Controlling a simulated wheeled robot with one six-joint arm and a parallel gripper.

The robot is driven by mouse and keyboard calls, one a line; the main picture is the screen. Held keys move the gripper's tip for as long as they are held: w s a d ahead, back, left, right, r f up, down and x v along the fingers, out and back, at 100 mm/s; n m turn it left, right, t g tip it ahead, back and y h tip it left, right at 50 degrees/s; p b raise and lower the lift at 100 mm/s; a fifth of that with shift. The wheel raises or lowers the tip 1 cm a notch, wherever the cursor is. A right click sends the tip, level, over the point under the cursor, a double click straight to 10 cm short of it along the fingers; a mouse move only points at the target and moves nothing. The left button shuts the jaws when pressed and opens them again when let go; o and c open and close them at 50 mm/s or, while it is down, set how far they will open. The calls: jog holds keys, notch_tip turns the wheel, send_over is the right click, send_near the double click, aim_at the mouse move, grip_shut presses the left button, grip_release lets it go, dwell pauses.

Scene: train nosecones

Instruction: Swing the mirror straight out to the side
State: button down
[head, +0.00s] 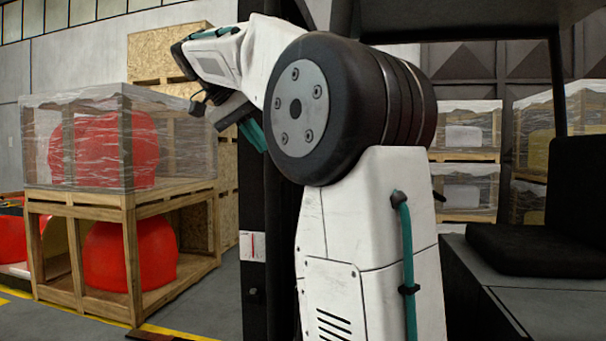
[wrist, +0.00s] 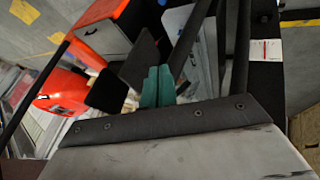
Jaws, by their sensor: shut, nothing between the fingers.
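My gripper (wrist: 158,72) shows in the wrist view as two teal fingers pressed together, with nothing between them. In the head view its teal fingers (head: 253,136) point down beside a dark upright post (head: 279,220), partly hidden behind my arm. I cannot pick out the mirror with certainty. A flat dark panel (wrist: 142,58) lies just left of the fingertips in the wrist view, and a second dark panel (wrist: 105,92) is lower left; either could be a seat part or the mirror. I cannot tell whether the fingers touch anything.
A black seat (head: 545,245) is at the right in the head view. A wooden crate (head: 130,225) with red nosecones (head: 130,255) stands at the left, its upper part wrapped in clear film. More wrapped crates (head: 465,190) stand behind. Grey floor is open between crate and post.

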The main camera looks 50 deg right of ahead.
jog(key=s+d+f, duration=0.7)
jog(key=shift+f+m, duration=0.15)
jog(key=shift+m, duration=0.15)
jog(key=shift+s, duration=0.1)
dwell(0.3)
jog(key=shift+s+d+n, duration=0.15)
jog(key=shift+s+n, duration=0.25)
jog(key=shift+s, duration=0.3)
